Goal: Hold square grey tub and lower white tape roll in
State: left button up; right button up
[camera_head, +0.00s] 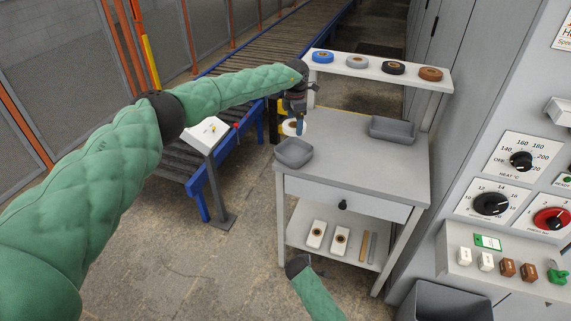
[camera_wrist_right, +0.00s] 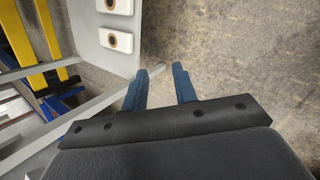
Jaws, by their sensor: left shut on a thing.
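The square grey tub (camera_head: 294,154) stands at the front left corner of the workbench top. The white tape roll (camera_head: 288,128), with a brown core, is at my left gripper (camera_head: 299,130), just above and behind the tub's far rim. The left gripper's blue fingers are shut on the roll, partly covering its right side. In the right wrist view my right gripper (camera_wrist_right: 160,88) is open, with nothing between its blue fingers. It is low, in front of the bench, away from the tub.
A second grey tub (camera_head: 392,130) stands at the bench's back right. A raised shelf (camera_head: 382,69) holds blue, grey, black and brown rolls. Two white boxes (camera_head: 316,235) lie on the lower shelf. A conveyor (camera_head: 268,58) runs behind; a control panel (camera_head: 520,180) is at right.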

jog(key=w+a+r+n+t+h, duration=0.1)
jog(key=w+a+r+n, duration=0.2)
jog(key=w+r, duration=0.55)
jog(key=w+a+r+n+t+h, duration=0.25)
jog(key=w+r, duration=0.25)
jog(key=r, duration=0.7)
jog(key=n+t+h, duration=0.2)
jog(key=n, duration=0.2)
send_near(304, 158)
jog(key=x, duration=1)
jog(key=shift+w+f, duration=0.1)
jog(key=shift+w, duration=0.1)
grip_shut()
